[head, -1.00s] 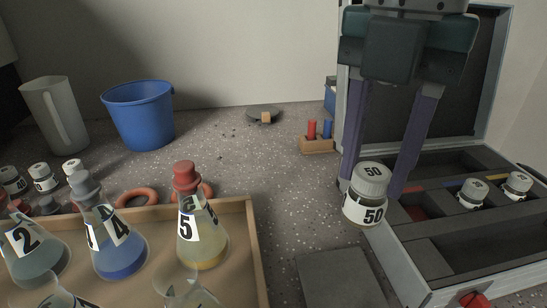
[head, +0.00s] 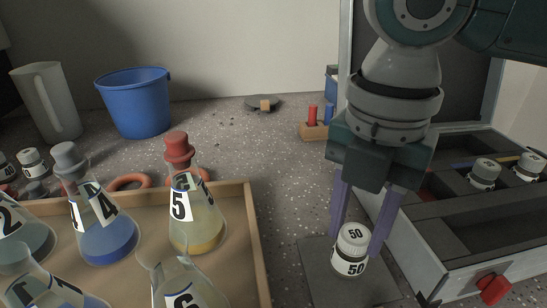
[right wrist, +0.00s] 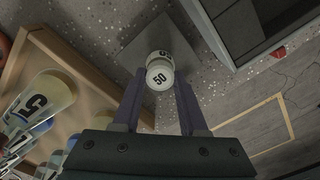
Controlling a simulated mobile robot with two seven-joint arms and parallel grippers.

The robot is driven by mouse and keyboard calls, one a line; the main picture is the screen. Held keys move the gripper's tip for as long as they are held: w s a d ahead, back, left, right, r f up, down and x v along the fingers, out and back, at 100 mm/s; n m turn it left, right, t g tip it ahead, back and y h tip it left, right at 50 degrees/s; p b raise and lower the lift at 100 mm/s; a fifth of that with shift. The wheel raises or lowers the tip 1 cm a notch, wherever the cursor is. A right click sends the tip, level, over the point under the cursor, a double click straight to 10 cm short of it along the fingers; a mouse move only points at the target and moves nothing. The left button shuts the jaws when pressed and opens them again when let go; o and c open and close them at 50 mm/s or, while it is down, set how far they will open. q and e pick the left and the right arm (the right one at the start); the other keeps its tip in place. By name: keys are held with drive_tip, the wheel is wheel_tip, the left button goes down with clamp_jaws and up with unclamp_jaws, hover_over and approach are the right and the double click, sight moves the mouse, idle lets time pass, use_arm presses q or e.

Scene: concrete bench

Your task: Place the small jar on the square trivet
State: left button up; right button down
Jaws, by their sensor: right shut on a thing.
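The small jar (head: 350,251), white-lidded and labelled 50, is upright between the two purple fingers of my right gripper (head: 360,244), which is shut on it. The square trivet (head: 317,278) is a flat grey plate on the bench, between the wooden tray and the grey case. The jar is over the trivet, towards its right part in the head view; I cannot tell whether its base touches. In the right wrist view the jar (right wrist: 160,76) covers part of the trivet (right wrist: 139,47). My left gripper is not in view.
A wooden tray (head: 255,240) with several numbered flasks stands left of the trivet. The open grey case (head: 462,275), holding two other jars, stands close on the right. A wooden block with coloured pegs (head: 313,132) and a blue bucket (head: 136,103) are behind.

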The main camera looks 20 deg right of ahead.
drive_tip(key=shift+c, duration=2.2)
unclamp_jaws()
drive_tip(key=shift+f, duration=0.15)
